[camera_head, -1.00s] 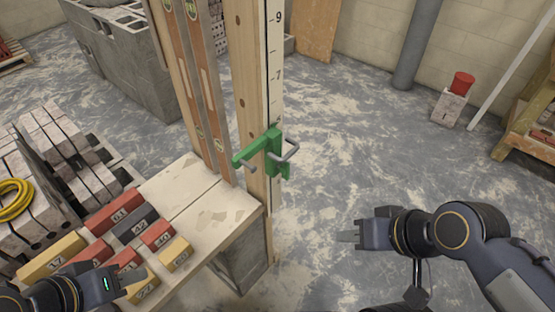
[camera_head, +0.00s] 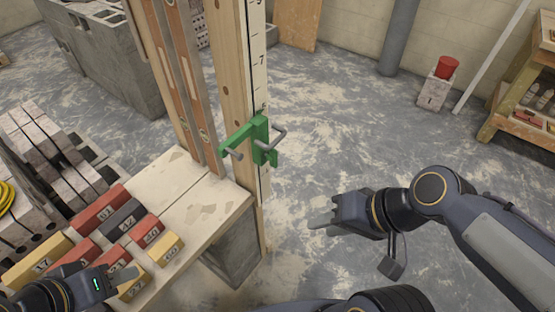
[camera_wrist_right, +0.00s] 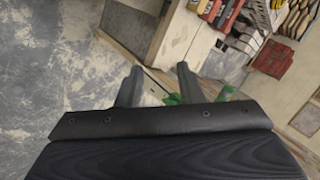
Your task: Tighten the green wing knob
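A green bracket (camera_head: 257,142) with grey bent rods is fixed on the upright wooden post with a number scale; I cannot clearly tell a separate wing knob on it. Green parts (camera_wrist_right: 226,93) also show behind my fingers in the right wrist view, partly hidden by the gripper body. My right gripper (camera_head: 322,223) is to the right of and below the bracket, apart from it. Its two fingers stand apart and empty in the right wrist view (camera_wrist_right: 158,90). My left gripper (camera_head: 122,278) is low at the left, over the numbered blocks; its finger gap is unclear.
A bench (camera_head: 205,208) carries several numbered red, yellow and dark blocks (camera_head: 100,208) left of the post (camera_head: 232,90). Long levels (camera_head: 188,80) lean beside the post. Grey blocks stand at the left. A wooden shelf (camera_head: 520,112) is at the right. Floor between is clear.

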